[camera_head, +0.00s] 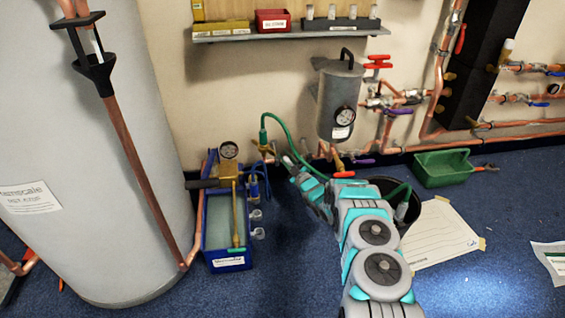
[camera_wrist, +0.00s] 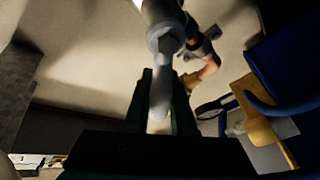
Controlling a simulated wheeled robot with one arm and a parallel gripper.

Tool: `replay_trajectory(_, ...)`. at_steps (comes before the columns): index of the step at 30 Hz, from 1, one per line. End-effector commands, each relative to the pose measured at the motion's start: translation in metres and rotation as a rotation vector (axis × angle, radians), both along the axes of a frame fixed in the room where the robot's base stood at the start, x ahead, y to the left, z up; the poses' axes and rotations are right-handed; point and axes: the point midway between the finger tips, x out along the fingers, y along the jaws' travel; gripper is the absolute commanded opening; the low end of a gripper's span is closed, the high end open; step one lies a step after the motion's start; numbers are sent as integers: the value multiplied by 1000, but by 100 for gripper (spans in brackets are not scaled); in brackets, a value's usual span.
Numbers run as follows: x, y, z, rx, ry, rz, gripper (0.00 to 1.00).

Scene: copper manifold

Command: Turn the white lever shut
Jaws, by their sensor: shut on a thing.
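The white lever (camera_wrist: 160,98) stands between the two dark fingers of my gripper (camera_wrist: 162,82) in the wrist view. My gripper is shut on it, with a finger on each side. The lever's upper end meets a grey rounded fitting (camera_wrist: 163,28). In the head view my gripper (camera_head: 292,164) is low by the wall, left of the grey canister (camera_head: 340,95) and close to the green hose (camera_head: 293,142). There the lever is too small and covered to make out clearly.
A blue test pump (camera_head: 227,262) with a gauge stands left of my arm, beside a large grey cylinder (camera_head: 100,150). A black bucket (camera_head: 410,212) is right of my arm. A green tray (camera_head: 443,180) and a paper sheet (camera_head: 440,235) lie on the floor at right.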

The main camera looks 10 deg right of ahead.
Motion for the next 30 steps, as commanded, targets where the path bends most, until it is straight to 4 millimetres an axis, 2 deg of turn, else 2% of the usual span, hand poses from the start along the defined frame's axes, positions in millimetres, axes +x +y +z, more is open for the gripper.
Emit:
replay_trajectory(15,0,-28,16,468,-1,-1,0)
replay_trajectory(24,0,-41,17,645,1,-3,0)
replay_trajectory(30,0,-45,18,703,1,-4,0)
